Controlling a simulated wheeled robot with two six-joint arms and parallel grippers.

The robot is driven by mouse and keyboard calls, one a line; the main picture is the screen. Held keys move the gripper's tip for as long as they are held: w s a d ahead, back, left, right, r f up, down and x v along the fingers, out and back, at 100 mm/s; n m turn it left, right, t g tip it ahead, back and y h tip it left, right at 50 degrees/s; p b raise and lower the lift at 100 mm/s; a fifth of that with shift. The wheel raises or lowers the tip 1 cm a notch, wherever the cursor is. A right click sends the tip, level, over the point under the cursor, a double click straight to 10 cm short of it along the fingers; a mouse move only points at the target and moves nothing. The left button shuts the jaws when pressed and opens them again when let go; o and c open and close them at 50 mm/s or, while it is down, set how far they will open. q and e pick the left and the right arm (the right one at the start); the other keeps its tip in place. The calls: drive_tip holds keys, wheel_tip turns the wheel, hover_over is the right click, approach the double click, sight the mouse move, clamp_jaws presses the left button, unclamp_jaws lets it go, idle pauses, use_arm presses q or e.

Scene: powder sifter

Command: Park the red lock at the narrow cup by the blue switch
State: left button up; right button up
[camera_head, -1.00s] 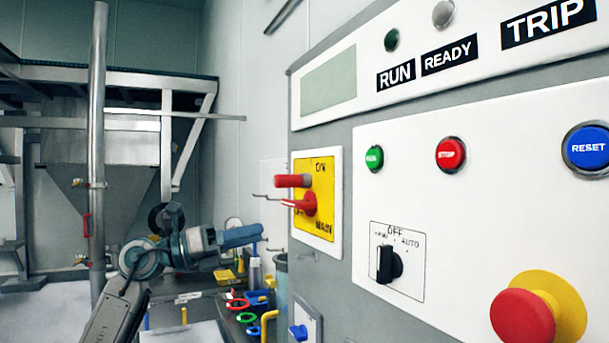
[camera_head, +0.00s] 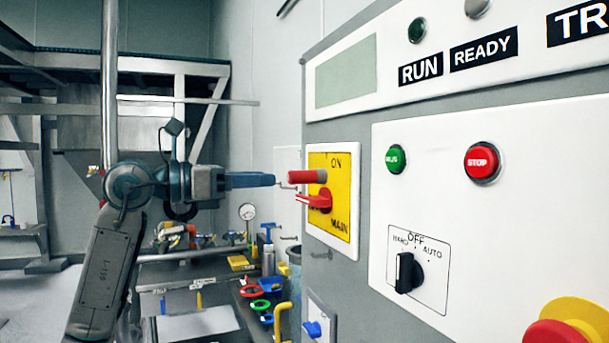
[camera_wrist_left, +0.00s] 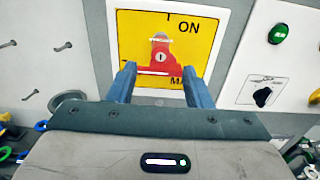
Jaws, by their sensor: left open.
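The red lock (camera_head: 308,176) hangs at the yellow main switch plate (camera_head: 343,222), above and beside its red handle (camera_head: 320,202). In the left wrist view the lock (camera_wrist_left: 160,60) is in front of the plate, its keyhole facing me, between my two spread fingers. My left gripper (camera_head: 272,180) is open, pointing right, its tips just short of the lock. The blue switch (camera_head: 314,329) is low on the cabinet. A grey-blue round container (camera_head: 283,269) stands left of it, possibly the narrow cup; its inside is hidden. My right gripper is out of view.
The bench below holds a red ring (camera_head: 251,291), a green ring (camera_head: 260,305) and a yellow hook (camera_head: 282,318). The panel bears a black selector knob (camera_head: 405,272) and a large red button (camera_head: 556,332). Wall hooks (camera_wrist_left: 62,47) stick out left of the plate.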

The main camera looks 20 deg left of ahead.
sight(288, 176)
use_arm(q)
drive_tip(key=p+x, duration=0.4)
drive_tip(key=x, duration=0.3)
drive_tip(key=shift+r, duration=0.15)
drive_tip(key=shift+w+d+p, duration=0.35)
drive_tip(key=shift+w+p, duration=0.1)
drive_tip(key=shift+p, duration=0.05)
idle(0.6)
clamp_jaws()
drive_tip(key=shift+s, duration=0.1)
